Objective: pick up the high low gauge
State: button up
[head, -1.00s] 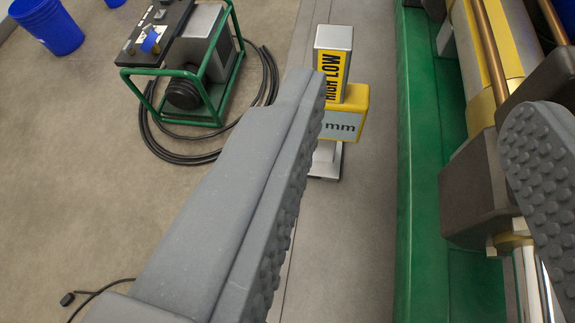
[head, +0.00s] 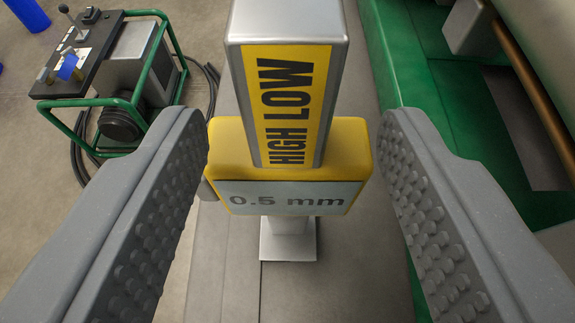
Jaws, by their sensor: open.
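The high low gauge (head: 288,112) stands upright in the middle of the head view. It has a silver post with a yellow "HIGH LOW" label, a yellow body with a grey panel reading "0.5 mm", and a silver foot below. My gripper (head: 292,165) is open, with one grey studded finger on each side of the gauge. Gaps show between the fingers and the yellow body, so neither finger appears to touch it. The gauge's far side is hidden.
A green-framed power unit (head: 122,85) with black hoses stands on the floor at the upper left. A green cart frame (head: 440,110) with a copper-coloured rod (head: 530,85) runs along the right. A blue bucket (head: 30,12) is at the top left corner.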

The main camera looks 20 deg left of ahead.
jog(key=shift+r+b+x, duration=0.15)
jog(key=shift+b+x, duration=0.1)
jog(key=shift+x, duration=1.05)
jog(key=shift+r+b+x, duration=0.15)
jog(key=shift+b+x, duration=0.05)
jog(key=shift+x, duration=1.1)
jog(key=shift+w+a, duration=0.1)
grip_shut()
